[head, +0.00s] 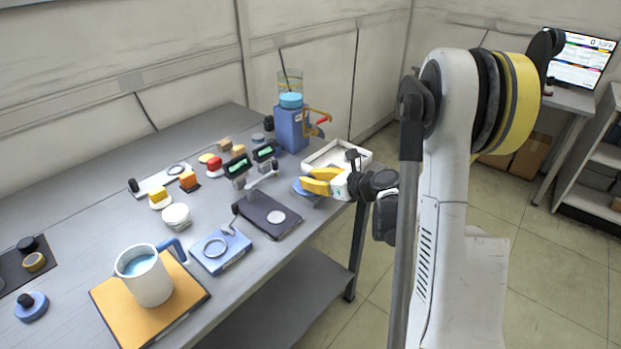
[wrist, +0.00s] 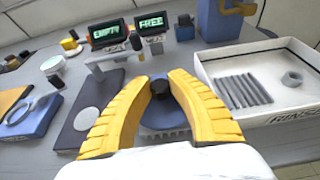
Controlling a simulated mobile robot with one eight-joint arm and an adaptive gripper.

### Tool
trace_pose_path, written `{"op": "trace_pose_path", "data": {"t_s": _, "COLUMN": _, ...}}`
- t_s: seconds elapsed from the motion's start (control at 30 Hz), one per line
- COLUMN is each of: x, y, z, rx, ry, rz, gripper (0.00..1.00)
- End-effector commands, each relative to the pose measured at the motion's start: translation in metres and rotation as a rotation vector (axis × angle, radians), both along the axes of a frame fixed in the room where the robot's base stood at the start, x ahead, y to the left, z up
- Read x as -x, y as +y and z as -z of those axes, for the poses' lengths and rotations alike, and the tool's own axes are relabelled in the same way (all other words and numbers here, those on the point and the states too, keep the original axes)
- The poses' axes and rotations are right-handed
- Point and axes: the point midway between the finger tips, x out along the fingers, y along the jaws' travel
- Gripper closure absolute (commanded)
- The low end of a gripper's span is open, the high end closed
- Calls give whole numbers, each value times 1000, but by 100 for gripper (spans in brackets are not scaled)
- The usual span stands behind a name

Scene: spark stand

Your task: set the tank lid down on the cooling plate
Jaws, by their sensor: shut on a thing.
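My gripper (wrist: 160,82) has its yellow fingers closed around the dark knob (wrist: 160,87) of a blue round lid, which I take as the tank lid (wrist: 159,117). In the head view my gripper (head: 308,180) is over the table's right edge, with the blue lid (head: 303,190) beneath its fingers. The lid looks level. A pale ribbed edge, perhaps the cooling plate (wrist: 183,135), shows just under the lid; the lid and my fingers hide most of it. I cannot tell whether the two touch.
A white rinse tray (wrist: 255,118) is close on the right, with a ribbed mat and grey ring inside. A dark plate with a pale disc (wrist: 86,119) is on the left. Two displays (wrist: 127,36) reading EMPTY and FREE stand behind. A blue tank (head: 291,130) stands at the back.

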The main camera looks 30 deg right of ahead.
Motion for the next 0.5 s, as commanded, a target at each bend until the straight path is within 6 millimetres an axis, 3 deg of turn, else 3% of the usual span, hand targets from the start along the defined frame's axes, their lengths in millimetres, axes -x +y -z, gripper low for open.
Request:
{"op": "trace_pose_path", "data": {"t_s": 0.47, "x": 0, "y": 0, "z": 10, "rx": 0, "ry": 0, "rz": 0, "gripper": 99}}
{"op": "trace_pose_path", "data": {"t_s": 0.5, "x": 0, "y": 0, "z": 10, "rx": 0, "ry": 0, "rz": 0, "gripper": 70}}
